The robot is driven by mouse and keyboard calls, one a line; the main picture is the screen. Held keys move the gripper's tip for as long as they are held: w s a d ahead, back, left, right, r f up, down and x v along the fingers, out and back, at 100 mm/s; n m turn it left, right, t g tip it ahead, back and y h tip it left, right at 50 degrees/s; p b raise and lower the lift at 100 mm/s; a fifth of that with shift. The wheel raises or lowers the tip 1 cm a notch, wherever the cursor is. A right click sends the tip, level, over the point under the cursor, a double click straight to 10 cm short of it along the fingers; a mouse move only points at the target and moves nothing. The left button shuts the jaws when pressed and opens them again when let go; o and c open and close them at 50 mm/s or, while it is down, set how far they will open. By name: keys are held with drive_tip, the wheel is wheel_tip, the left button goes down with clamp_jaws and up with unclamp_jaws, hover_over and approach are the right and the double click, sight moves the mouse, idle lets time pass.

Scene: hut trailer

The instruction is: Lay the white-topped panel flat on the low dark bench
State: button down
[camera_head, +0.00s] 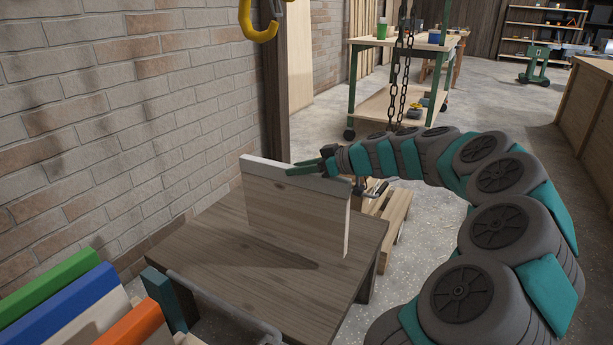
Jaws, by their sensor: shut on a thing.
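The white-topped panel (292,216) is a pale wooden board with a white strip along its upper edge. It stands upright on edge above the low dark bench (225,270), towards the bench's back, and casts a shadow on the top. I cannot tell whether its lower edge touches the bench. My gripper (305,169) is shut on the panel's white top edge, near the middle. My arm reaches in from the right. The bench top in front of the panel is bare.
Boards with green, blue (62,317) and orange edges stand at the lower left, beside a grey bent bar (220,303). A brick wall (130,110) runs along the left. A wooden pallet (390,222) lies behind the bench. A chain (398,75) and a yellow hook (259,22) hang beyond.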

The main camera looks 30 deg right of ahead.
drive_tip(key=w+f, duration=0.4)
drive_tip(key=w, duration=0.2)
drive_tip(key=shift+w+d, duration=0.15)
drive_tip(key=shift+d, duration=0.2)
drive_tip(key=c, duration=0.6)
unclamp_jaws()
drive_tip(key=v, duration=1.2)
